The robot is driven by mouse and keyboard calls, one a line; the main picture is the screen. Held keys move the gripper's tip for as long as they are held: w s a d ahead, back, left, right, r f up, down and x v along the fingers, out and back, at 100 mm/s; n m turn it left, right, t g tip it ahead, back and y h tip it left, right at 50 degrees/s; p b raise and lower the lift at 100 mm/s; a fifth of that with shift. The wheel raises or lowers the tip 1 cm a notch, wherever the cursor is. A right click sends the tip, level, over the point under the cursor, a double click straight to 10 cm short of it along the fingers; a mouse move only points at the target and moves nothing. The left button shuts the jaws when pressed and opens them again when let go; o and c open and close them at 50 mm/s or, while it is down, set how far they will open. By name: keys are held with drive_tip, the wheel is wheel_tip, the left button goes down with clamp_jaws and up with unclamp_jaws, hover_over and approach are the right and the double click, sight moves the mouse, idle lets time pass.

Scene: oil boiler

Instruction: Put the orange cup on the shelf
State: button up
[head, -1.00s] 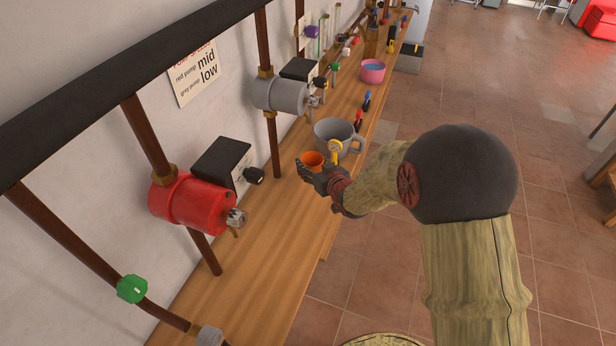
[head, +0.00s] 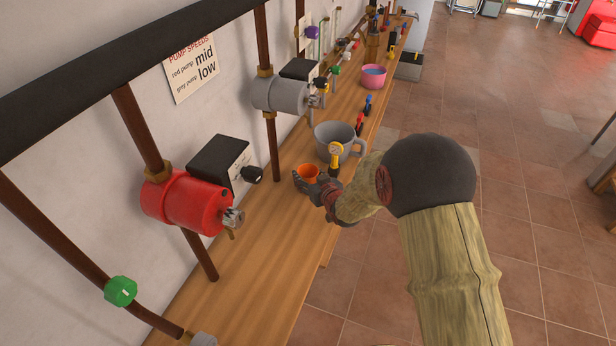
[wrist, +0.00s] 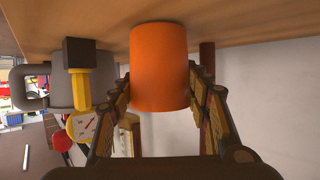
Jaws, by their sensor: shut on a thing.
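The small orange cup (head: 306,174) is at the near side of the grey mug, over the wooden shelf (head: 262,250). My gripper (head: 312,185) is shut on it from the front right. In the wrist view, which looks upside down, the orange cup (wrist: 159,65) sits between my two fingers (wrist: 160,98). Its end meets the wooden surface (wrist: 240,18) at the top of that picture. The cup looks upright and very low over the shelf or touching it; I cannot tell which. My fingers and wrist hide part of the cup in the head view.
A grey mug (head: 328,130) and a yellow gauge (head: 336,150) stand just beyond the cup. The red pump (head: 185,202) and grey pump (head: 280,94) are on the wall side. A pink bucket (head: 373,77) is farther along. The near shelf is bare.

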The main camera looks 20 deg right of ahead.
drive_tip(key=shift+f, duration=0.25)
drive_tip(key=o, duration=1.1)
drive_tip(key=shift+r, duration=0.1)
drive_tip(key=shift+o, duration=0.2)
drive_tip(key=shift+r, duration=0.1)
drive_tip(key=shift+s+r, duration=0.15)
drive_tip(key=shift+r, duration=0.05)
drive_tip(key=p+v, duration=0.4)
drive_tip(key=v, duration=0.7)
drive_tip(key=s+d+r+m+g+h, duration=0.1)
drive_tip(key=s+r+g+h, duration=0.1)
drive_tip(key=s+r, duration=0.4)
drive_tip(key=s+d+r+g+h, duration=0.15)
drive_tip(key=s+r, duration=0.25)
drive_tip(key=r, duration=0.5)
drive_tip(key=s+a+r+g, duration=0.2)
drive_tip(key=s+r, duration=0.1)
drive_tip(key=s, duration=0.7)
drive_tip(key=s+a+r+g+y, duration=0.1)
drive_tip(key=s+a+r+g, duration=0.1)
drive_tip(key=s, duration=0.8)
drive_tip(key=shift+s+r+m, duration=0.25)
drive_tip(key=shift+r+m, duration=0.15)
